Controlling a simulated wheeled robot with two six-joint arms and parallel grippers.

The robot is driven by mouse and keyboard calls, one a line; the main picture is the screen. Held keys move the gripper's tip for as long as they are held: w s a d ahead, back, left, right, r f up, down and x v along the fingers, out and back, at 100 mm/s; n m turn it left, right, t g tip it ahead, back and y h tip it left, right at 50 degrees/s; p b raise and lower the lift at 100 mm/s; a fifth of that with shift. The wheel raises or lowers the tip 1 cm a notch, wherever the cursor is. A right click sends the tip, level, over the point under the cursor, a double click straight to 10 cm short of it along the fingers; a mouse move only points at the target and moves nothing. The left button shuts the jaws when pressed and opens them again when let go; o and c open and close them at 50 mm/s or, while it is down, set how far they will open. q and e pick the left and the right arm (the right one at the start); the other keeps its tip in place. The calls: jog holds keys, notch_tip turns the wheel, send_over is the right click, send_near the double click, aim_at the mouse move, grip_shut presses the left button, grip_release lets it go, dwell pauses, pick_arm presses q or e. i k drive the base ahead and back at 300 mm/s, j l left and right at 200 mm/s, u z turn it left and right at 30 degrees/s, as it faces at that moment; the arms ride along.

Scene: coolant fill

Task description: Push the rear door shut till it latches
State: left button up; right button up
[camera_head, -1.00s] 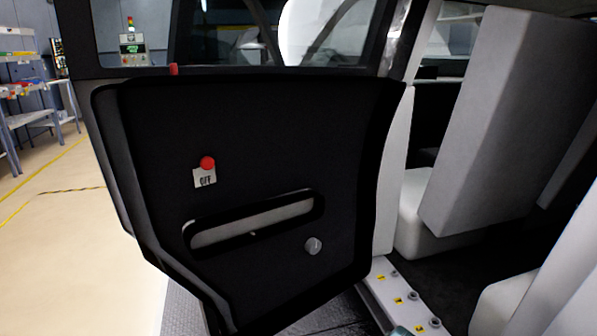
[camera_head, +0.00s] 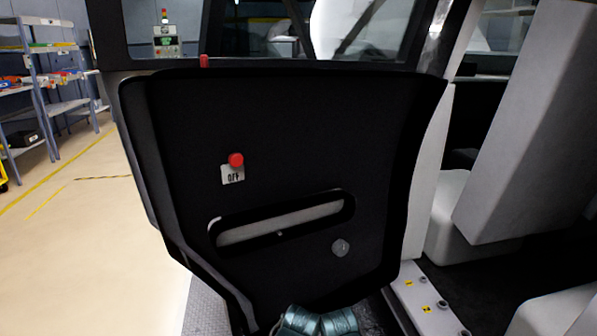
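The rear door (camera_head: 290,130) stands open in the middle of the head view, with its black inner panel facing me. The panel carries a red button (camera_head: 236,160) above a small "OFF" label (camera_head: 233,175), a long pull recess (camera_head: 280,222) and a round grey knob (camera_head: 340,248). A red pin (camera_head: 204,61) stands on the sill below the window. Teal rounded parts of my own arm show at the bottom edge, in front of the door's lower part. Neither gripper can be made out.
The car's opening is to the right, with pale seats (camera_head: 520,130) and a white sill (camera_head: 425,300) with bolts and yellow labels. Shelving (camera_head: 50,90) stands at the far left. The floor (camera_head: 75,200) on the left is clear.

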aim_at(330, 149)
jog(key=j, duration=1.1)
jog(key=k+j+z, duration=0.1)
jog(key=j, duration=1)
